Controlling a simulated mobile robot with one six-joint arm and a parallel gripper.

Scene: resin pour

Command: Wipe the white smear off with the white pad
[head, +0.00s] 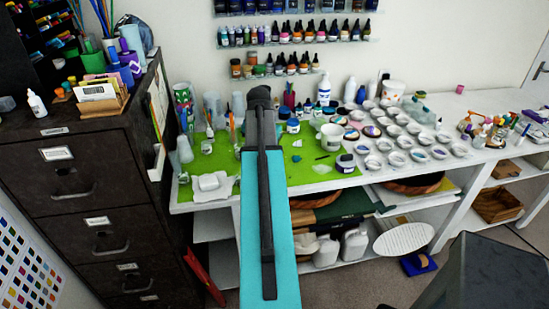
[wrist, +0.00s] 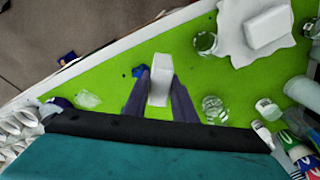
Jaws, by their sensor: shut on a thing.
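My gripper (wrist: 161,88) is shut on the white pad (wrist: 160,74), which stands out between the two dark fingers in the wrist view. The pad is over the green mat (wrist: 110,75); I cannot tell whether it touches the mat. The white smear (wrist: 88,99) is a pale, see-through patch on the mat, left of the pad and apart from it. It also shows faintly in the head view (head: 321,169), right of my arm. In the head view my arm hides the gripper and the pad.
A small blue piece (wrist: 138,71) lies beside the pad. Clear glass jars (wrist: 206,42) stand to its right. A white block (wrist: 267,27) rests on a white sheet. A dark-lidded jar (head: 345,163) is near the smear. Many small white cups (head: 396,158) crowd the table's right.

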